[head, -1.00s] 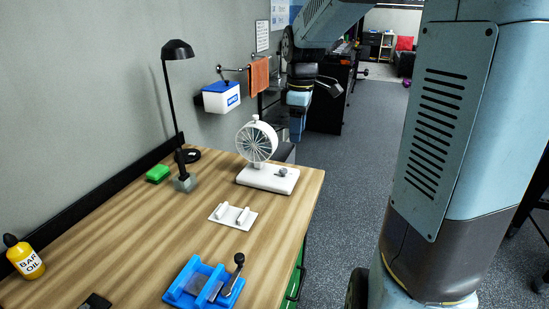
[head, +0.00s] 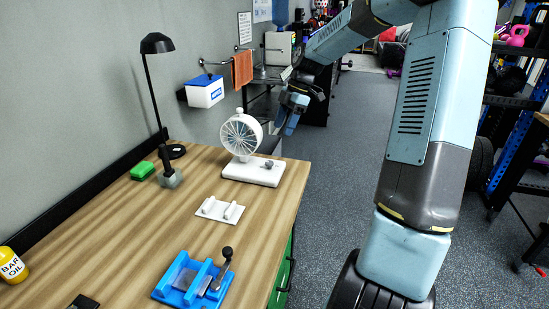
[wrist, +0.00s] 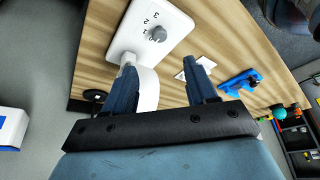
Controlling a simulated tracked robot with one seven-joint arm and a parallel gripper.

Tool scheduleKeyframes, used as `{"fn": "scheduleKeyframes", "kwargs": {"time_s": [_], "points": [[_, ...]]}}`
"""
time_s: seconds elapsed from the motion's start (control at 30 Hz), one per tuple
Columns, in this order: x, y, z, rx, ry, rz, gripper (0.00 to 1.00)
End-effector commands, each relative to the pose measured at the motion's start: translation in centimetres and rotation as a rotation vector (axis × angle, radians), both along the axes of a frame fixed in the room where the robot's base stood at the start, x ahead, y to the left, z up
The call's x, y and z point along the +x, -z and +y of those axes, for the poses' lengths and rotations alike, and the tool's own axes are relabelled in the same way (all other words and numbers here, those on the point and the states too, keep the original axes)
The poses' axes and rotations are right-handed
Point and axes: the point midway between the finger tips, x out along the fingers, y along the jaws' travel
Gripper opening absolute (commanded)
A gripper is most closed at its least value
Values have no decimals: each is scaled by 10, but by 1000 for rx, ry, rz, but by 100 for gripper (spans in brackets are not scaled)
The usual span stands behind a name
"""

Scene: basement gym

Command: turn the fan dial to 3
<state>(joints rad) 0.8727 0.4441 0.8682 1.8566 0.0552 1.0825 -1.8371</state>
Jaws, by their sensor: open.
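The white fan (head: 241,136) stands upright on its flat base (head: 240,172) near the table's far right corner. Its grey dial (head: 268,164) is on top of the base's right part. In the wrist view the dial (wrist: 157,34) sits beside printed numbers, with 3 and 2 legible; I cannot tell where it points. My gripper (head: 287,128) is open and empty, above and behind the base at the fan's right, apart from the dial. In the wrist view, my fingers (wrist: 163,67) point toward the base, and the left finger partly hides the fan.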

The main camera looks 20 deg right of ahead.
Motion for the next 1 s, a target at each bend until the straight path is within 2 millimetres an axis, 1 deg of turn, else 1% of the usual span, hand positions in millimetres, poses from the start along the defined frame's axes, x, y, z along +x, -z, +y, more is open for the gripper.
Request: {"fn": "scheduleKeyframes", "kwargs": {"time_s": [0.4, 0.6, 0.8, 1.0], "points": [[-7, 66, 27, 0, -1, 4, 57], [-9, 95, 39, -1, 1, 3, 57], [-10, 112, 45, -1, 2, 3, 57], [-10, 116, 47, -1, 3, 1, 57]]}}
